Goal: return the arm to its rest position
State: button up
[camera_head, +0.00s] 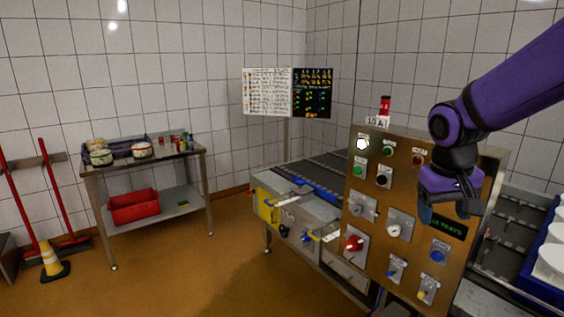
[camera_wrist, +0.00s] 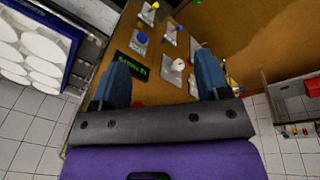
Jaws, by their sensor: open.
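My purple arm (camera_head: 505,75) reaches in from the upper right in the head view. My gripper (camera_head: 450,203) hangs in front of the right part of the brown control panel (camera_head: 405,170), over its right-hand buttons. In the wrist view my gripper (camera_wrist: 162,68) shows two blue fingers spread wide apart with nothing between them. The control panel (camera_wrist: 152,78) lies beyond them, with its green-lettered display (camera_wrist: 132,66) close to the left finger. I cannot tell the exact gap between the fingers and the panel.
A conveyor (camera_head: 318,176) runs behind the panel. A blue tray (camera_head: 525,279) with white moulds (camera_head: 552,262) stands at the right. A steel side table (camera_head: 95,168) holds tubs and a red bin (camera_head: 134,206). A traffic cone (camera_head: 51,261) stands far left. The middle floor is clear.

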jog(key=s+r+t, duration=0.2)
jog(key=s+r, duration=0.2)
jog(key=s, duration=0.4)
jog(key=s+r+t+y, duration=0.1)
jog(key=s+r, duration=0.3)
jog(key=s, duration=0.5)
jog(key=shift+s+a+t+y, duration=0.3)
jog(key=shift+a+t, duration=0.1)
jog(key=shift+t, duration=0.1)
